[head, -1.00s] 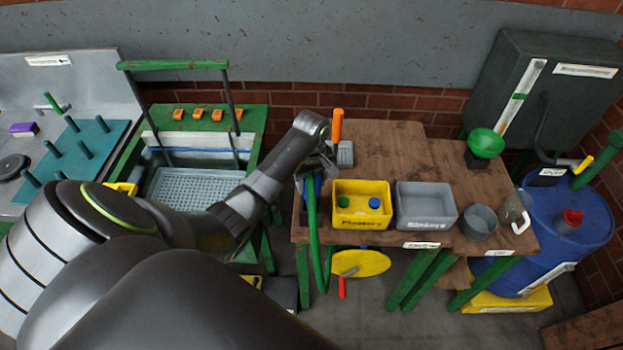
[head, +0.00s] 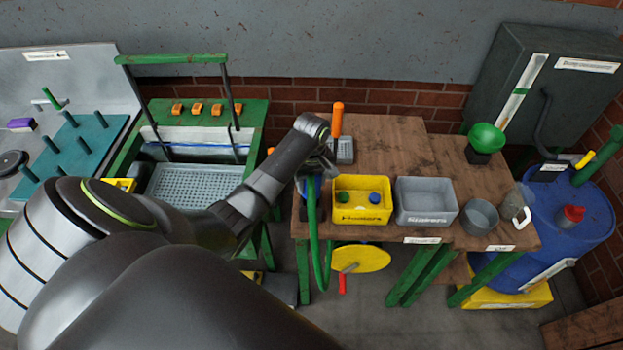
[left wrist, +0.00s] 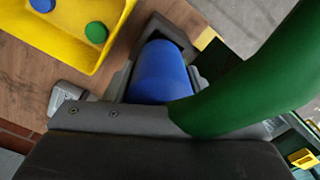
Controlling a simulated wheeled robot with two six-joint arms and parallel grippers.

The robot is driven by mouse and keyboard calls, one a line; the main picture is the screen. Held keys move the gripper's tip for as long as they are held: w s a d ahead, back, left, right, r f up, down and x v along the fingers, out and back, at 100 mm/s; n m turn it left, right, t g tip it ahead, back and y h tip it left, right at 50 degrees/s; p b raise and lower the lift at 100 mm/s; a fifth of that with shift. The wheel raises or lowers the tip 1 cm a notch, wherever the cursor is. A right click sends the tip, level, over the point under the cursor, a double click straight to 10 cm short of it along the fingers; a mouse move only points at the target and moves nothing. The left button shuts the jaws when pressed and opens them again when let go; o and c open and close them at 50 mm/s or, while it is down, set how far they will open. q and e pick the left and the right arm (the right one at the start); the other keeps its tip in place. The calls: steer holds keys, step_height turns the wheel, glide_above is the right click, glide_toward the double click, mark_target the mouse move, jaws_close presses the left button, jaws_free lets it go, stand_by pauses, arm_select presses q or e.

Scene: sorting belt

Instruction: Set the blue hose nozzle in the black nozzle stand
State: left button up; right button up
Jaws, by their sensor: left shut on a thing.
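The blue hose nozzle (left wrist: 160,72) shows in the left wrist view as a blue cylinder, with the green hose (left wrist: 240,85) beside it. My left gripper is shut on the nozzle; a grey finger (left wrist: 110,118) crosses below it in that view. The dark nozzle stand (left wrist: 172,30) shows around the nozzle's upper end and sides; how deep the nozzle sits is hidden. In the head view, my left gripper (head: 316,168) is over the workbench's left edge, with the nozzle largely hidden under it and the hose (head: 312,225) hanging down. My right gripper is not in view.
A yellow bin (head: 361,214) with blue and green caps stands just right of the nozzle, with a grey bin (head: 425,218) beyond it. An orange-handled tool (head: 337,120) stands behind my gripper. A green-framed wash station (head: 255,115) is to the left.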

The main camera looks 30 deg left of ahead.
arm_select(q)
steer(key=shift+f, duration=0.35)
steer(key=shift+f, duration=0.55)
steer(key=shift+f+b, duration=0.3)
steer(key=shift+f, duration=0.3)
stand_by(0.6)
steer(key=o, duration=0.9)
